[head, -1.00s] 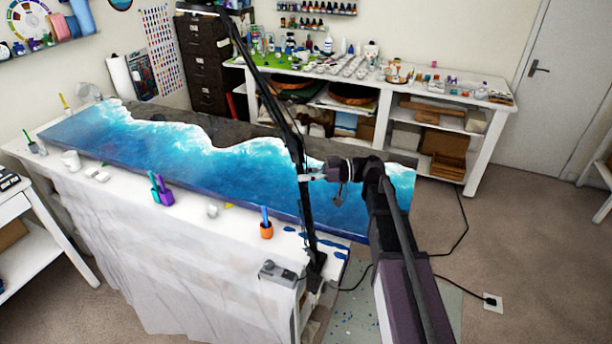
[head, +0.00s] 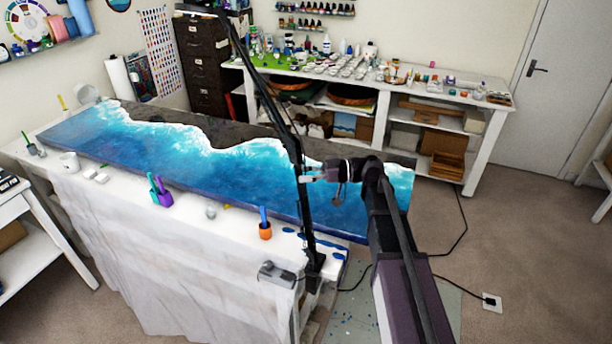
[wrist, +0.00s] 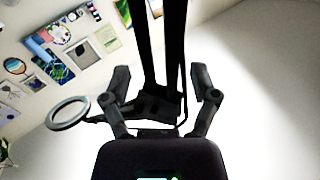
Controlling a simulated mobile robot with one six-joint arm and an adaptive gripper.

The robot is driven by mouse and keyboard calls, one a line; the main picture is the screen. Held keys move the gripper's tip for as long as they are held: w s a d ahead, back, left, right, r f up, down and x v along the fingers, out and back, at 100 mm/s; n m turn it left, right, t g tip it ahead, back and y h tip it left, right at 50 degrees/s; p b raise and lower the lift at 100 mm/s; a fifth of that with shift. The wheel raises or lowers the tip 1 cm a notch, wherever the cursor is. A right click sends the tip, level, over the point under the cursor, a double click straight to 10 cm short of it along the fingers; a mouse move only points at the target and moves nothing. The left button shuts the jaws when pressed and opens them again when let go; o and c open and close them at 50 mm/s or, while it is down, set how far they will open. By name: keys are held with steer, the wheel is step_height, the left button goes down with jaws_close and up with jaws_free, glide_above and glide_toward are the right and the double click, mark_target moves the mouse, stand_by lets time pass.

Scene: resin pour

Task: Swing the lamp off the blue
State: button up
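The black lamp (head: 262,92) stands at the near right corner of the table. Its upper arm slants up and left across the picture to a dark head (head: 195,9) at the top. The blue resin slab (head: 250,182), with white wave lines and a dark far side, lies along the table; in the picture the lamp arm crosses it. My gripper (head: 304,178) is at the lamp's upright, near its elbow. In the wrist view my gripper (wrist: 160,88) has its fingers spread, with the lamp's black bars (wrist: 160,50) showing between them. I cannot tell whether they touch.
Cups with tools, including an orange one (head: 265,230), line the slab's near edge. A grey box (head: 277,274) sits near the lamp base. A crowded white shelf bench (head: 385,95) stands behind. A cable (head: 462,225) lies on the floor at right. A grey ring (wrist: 70,112) shows in the wrist view.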

steer(key=shift+f, duration=0.1)
stand_by(0.3)
steer(key=w+d, duration=0.2)
steer(key=d, duration=0.9)
steer(key=shift+d, duration=0.35)
steer(key=shift+c, duration=0.3)
